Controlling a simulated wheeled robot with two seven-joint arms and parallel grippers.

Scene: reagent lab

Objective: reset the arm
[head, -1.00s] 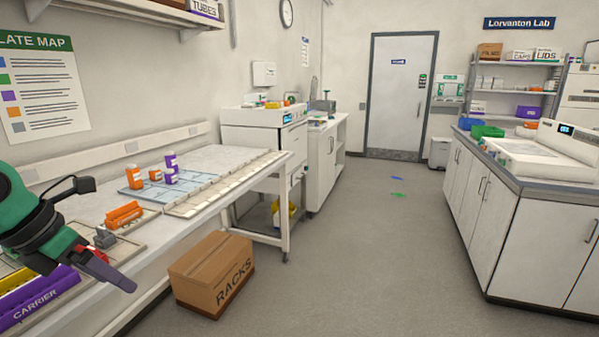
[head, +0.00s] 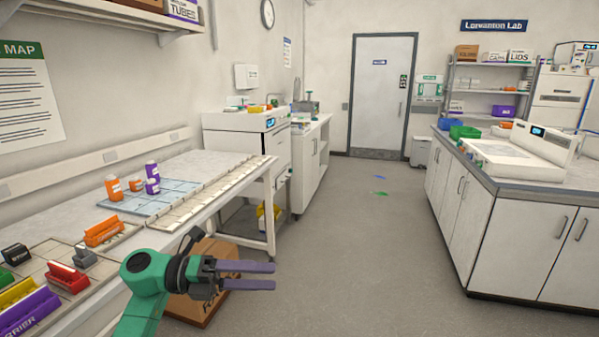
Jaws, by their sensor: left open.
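My left gripper (head: 262,276) shows at the lower middle of the head view. Its two purple fingers point right and are apart, with nothing between them. The green left arm (head: 148,280) comes up from the bottom edge. The gripper is in front of the cardboard box (head: 207,252) on the floor and hides much of it. It is to the right of the long white bench (head: 180,222). My right gripper is not in view.
On the bench stand orange bottles (head: 114,187), purple bottles (head: 152,179), an orange rack (head: 103,231) and a purple carrier (head: 28,312). A counter with grey top (head: 486,182) stands at the right.

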